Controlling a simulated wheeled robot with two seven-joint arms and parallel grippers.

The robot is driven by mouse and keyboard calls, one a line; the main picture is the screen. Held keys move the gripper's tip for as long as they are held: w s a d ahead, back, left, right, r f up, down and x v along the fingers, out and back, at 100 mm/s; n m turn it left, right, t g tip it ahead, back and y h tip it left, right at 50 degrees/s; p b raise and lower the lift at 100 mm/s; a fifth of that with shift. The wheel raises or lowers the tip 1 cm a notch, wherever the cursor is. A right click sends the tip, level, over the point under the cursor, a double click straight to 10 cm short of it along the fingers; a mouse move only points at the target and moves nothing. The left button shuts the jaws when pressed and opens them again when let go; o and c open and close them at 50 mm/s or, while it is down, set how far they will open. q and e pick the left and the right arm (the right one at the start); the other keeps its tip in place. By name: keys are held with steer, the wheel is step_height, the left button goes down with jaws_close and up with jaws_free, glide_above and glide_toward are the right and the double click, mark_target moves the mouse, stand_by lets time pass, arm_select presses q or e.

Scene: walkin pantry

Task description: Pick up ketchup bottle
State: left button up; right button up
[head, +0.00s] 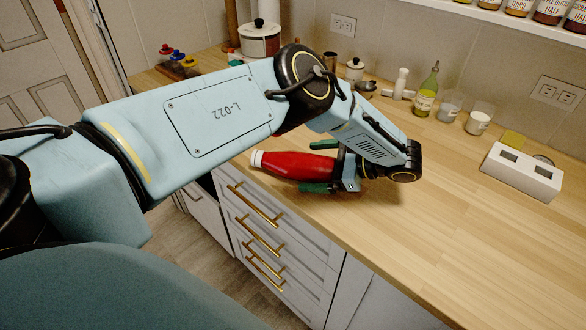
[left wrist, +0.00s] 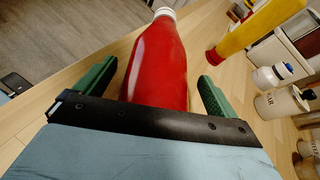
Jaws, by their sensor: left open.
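The red ketchup bottle (head: 296,167) with a white cap lies on its side on the wooden counter, near its front edge, cap toward the left in the head view. My left gripper (head: 314,167) is open, with its green fingers on either side of the bottle. In the left wrist view the bottle (left wrist: 160,65) lies between the two open fingers (left wrist: 157,72), with a visible gap beside the right finger. The bottle's base end is hidden by the gripper. My right gripper is not in view.
The wooden counter (head: 440,215) is clear to the right of the gripper. A white block with holes (head: 521,172), a green-yellow oil bottle (head: 426,92) and small jars stand along the back. In the left wrist view, a yellow object with a red end (left wrist: 262,28) is beyond the right finger.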

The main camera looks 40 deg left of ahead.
arm_select(q)
steer(key=shift+s+a, duration=0.1)
steer(key=c, duration=1.4)
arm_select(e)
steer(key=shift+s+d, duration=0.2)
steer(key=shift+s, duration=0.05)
arm_select(q)
steer(key=shift+r, duration=0.1)
step_height(320, 180, up, 22)
steer(key=p, duration=1.9)
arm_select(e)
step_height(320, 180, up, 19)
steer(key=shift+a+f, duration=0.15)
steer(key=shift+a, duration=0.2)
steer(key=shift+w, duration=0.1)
